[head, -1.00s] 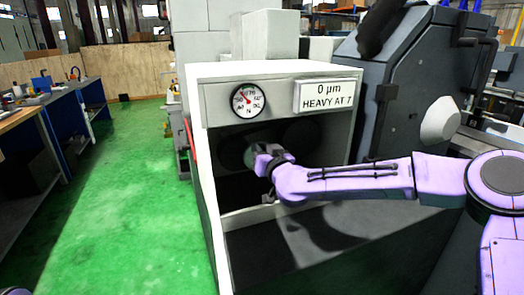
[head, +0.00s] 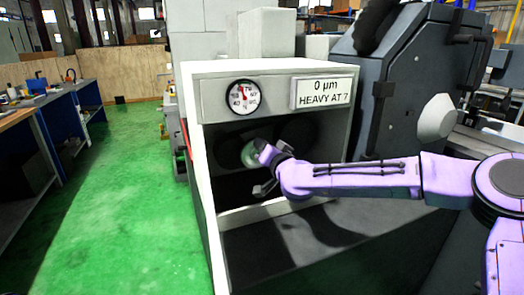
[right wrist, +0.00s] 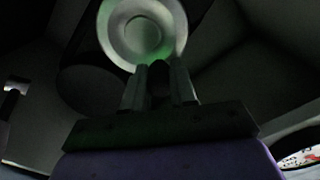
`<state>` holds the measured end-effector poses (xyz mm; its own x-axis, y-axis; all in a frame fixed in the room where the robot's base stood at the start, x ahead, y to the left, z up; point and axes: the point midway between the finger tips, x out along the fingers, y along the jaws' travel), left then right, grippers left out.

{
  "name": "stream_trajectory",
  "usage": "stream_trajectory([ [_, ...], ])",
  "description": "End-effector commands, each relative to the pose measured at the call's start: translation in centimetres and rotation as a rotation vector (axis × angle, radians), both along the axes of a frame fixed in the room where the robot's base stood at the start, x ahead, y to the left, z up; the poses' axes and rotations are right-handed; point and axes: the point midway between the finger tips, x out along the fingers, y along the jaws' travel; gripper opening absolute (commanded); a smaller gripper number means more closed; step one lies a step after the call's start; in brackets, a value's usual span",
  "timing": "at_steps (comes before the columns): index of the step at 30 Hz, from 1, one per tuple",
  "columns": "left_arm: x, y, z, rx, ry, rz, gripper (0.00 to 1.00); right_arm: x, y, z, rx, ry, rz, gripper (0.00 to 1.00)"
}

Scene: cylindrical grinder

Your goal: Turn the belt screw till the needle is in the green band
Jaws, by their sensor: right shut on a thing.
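The round white dial gauge (head: 243,96) is on the upper front of the open white housing. Its red needle points nearly straight up, slightly left; I cannot make out a green band at this size. My right gripper (head: 262,170) reaches into the dark opening below the gauge. In the right wrist view, my right gripper (right wrist: 160,68) has its fingers around a small dark piece, apparently the belt screw (right wrist: 160,80), mostly hidden between them. A pale round disc (right wrist: 145,28) lies just beyond the fingertips; it also shows in the head view (head: 250,154). My left gripper is out of view.
A sign (head: 323,92) reading "0 µm HEAVY AT 7" sits right of the gauge. The housing's walls (head: 200,170) and lower ledge (head: 255,213) enclose my right gripper. A grey machine (head: 415,100) stands at the right. The green floor (head: 125,200) at left is clear.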

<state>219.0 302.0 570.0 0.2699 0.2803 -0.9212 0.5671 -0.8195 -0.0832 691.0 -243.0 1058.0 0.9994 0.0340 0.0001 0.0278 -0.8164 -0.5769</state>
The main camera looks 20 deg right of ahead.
Motion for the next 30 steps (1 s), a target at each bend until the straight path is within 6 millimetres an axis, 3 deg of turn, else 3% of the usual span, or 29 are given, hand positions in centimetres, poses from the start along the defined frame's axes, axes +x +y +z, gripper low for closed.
stream_trajectory([
  [12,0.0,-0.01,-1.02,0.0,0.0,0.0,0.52,0.04,-0.78,-0.35,0.193,0.006,-0.001,0.0],
  [28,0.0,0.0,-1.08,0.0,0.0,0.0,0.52,0.04,-0.84,-0.36,0.22,0.007,-0.001,0.0],
  [29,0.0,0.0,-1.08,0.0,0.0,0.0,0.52,0.04,-0.84,-0.36,0.22,0.007,-0.001,0.29],
  [30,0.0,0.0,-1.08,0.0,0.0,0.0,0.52,0.04,-0.84,-0.36,0.22,0.007,-0.001,0.43],
])
